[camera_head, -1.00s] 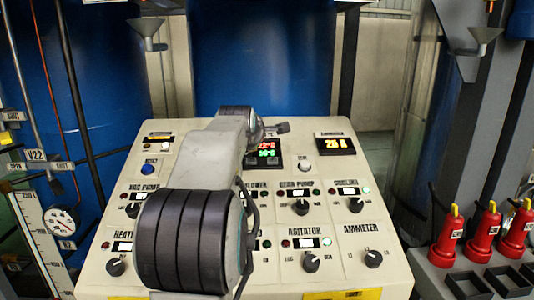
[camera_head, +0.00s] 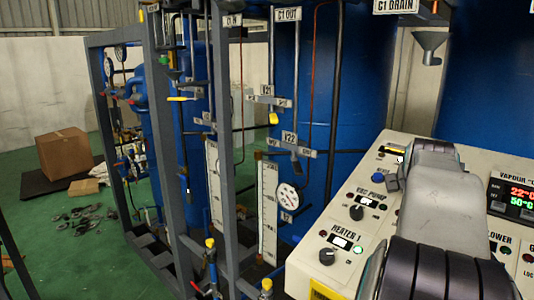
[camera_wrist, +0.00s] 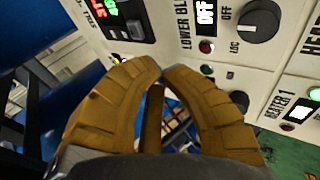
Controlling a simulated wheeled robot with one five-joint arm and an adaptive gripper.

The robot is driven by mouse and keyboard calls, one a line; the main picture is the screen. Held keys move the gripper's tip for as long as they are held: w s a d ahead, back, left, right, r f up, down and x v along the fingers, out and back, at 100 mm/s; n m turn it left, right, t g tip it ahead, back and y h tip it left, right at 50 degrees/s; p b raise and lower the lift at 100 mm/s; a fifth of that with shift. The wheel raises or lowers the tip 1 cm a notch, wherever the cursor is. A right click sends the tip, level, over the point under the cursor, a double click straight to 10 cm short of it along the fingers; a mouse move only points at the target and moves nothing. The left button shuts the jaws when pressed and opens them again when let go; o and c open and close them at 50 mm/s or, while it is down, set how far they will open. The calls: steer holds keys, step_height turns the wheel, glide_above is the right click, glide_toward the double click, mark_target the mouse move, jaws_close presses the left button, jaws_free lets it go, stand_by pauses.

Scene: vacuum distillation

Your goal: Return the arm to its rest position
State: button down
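My arm (camera_head: 425,205) reaches forward over the sloped cream control panel (camera_head: 345,225) at the right of the head view. My gripper itself does not show there; the arm seems to hide it. In the wrist view, my gripper (camera_wrist: 164,74) has two yellow-brown curved fingers whose tips come together. I see nothing gripped between them. The panel's LOWER knob (camera_wrist: 259,22) and HEATER 1 switch (camera_wrist: 297,114) lie beyond the fingers. How far the fingertips are from the panel is hard to tell.
A grey frame (camera_head: 222,130) with pipes, valves and a round gauge (camera_head: 288,196) stands left of the panel. A blue tank (camera_head: 330,80) is behind. A cardboard box (camera_head: 64,153) sits on a dark mat at far left. Open green floor (camera_head: 100,265) lies in front, with small scattered parts.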

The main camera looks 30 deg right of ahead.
steer(key=w+a+f+m+y, duration=0.1)
steer(key=a+f+y, duration=0.1)
steer(key=a, duration=0.5)
steer(key=w+a+f+t+y, duration=0.1)
steer(key=w+a+f, duration=0.15)
steer(key=a, duration=0.55)
steer(key=w+a+f+m+y, duration=0.1)
steer(key=a+f+y, duration=0.15)
steer(key=a, duration=0.45)
steer(key=s+a+f+m+y, duration=0.1)
steer(key=s+a+f, duration=0.2)
steer(key=a, duration=0.3)
steer(key=s+a+f+m+g+y, duration=0.1)
steer(key=s+a+f, duration=0.3)
steer(key=s+a, duration=0.1)
steer(key=s+a+f+g+y, duration=0.1)
steer(key=s+a+f+y, duration=0.1)
steer(key=s+a+f, duration=0.2)
steer(key=a, duration=0.3)
steer(key=shift+a+f+m, duration=0.2)
steer(key=shift+a+m, duration=0.2)
